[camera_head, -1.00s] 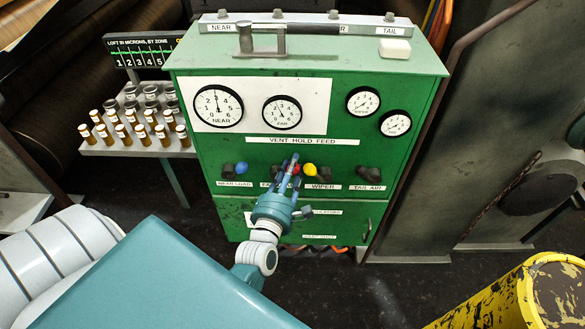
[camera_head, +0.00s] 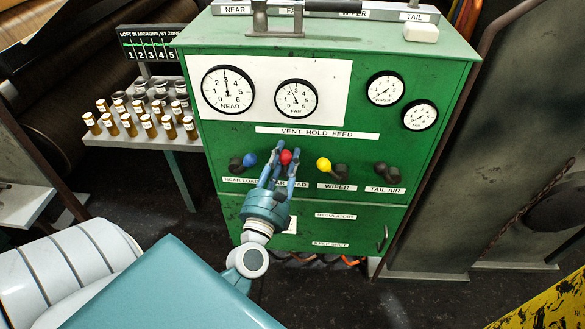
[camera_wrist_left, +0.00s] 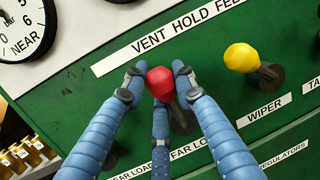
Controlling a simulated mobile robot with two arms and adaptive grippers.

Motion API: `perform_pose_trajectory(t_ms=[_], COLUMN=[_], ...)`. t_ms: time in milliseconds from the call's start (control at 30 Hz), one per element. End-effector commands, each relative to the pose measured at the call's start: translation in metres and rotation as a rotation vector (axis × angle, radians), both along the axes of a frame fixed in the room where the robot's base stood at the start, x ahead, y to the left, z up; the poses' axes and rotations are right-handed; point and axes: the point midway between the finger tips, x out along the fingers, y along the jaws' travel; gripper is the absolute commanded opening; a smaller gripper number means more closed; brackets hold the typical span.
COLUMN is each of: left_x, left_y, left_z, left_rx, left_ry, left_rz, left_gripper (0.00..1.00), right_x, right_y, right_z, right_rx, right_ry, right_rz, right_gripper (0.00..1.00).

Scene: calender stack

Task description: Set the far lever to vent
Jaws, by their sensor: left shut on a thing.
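The far lever has a red knob (camera_head: 286,157), above the partly covered FAR LOAD label on the green cabinet. My left gripper (camera_head: 283,166) is shut on this red knob. In the left wrist view, the red knob (camera_wrist_left: 160,83) sits between the blue fingertips, with its dark mount below and to its right. The VENT HOLD FEED strip (camera_head: 316,133) runs above the levers. I cannot tell the lever's exact setting from its lean. My right gripper is out of view.
A blue-knobbed lever (camera_head: 249,158) is close on the left, and the yellow WIPER lever (camera_head: 324,164) on the right. A dark TAIL AIR lever (camera_head: 381,168) is further right. Dial gauges (camera_head: 228,90) sit above. A shelf of small jars (camera_head: 130,125) stands left of the cabinet (camera_head: 330,195).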

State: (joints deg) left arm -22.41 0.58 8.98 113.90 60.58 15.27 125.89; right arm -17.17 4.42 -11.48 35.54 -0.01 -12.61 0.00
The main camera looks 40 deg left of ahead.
Motion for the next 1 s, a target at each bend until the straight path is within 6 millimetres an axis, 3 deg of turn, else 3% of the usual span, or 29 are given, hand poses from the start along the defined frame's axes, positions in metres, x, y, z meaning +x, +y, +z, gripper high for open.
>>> perform_pose_trajectory(t_ms=[33, 400, 700, 1000], left_x=[-0.002, -0.013, -0.017, -0.018], left_y=[0.001, 0.019, 0.027, 0.029], left_z=[-0.011, -0.014, -0.017, -0.016], left_rx=[-0.043, -0.299, -0.413, -0.444], left_ry=[-0.02, -0.175, -0.243, -0.262], left_rz=[-0.004, -0.003, -0.001, -0.001], left_gripper=[0.0, 0.0, 0.0, 0.0], right_x=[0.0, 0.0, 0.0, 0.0], right_y=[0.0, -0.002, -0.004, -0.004], right_z=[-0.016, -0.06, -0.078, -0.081], right_rx=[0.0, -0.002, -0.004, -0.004], right_ry=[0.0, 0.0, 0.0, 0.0], right_rz=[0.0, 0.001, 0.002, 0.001], right_gripper=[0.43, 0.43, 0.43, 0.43])
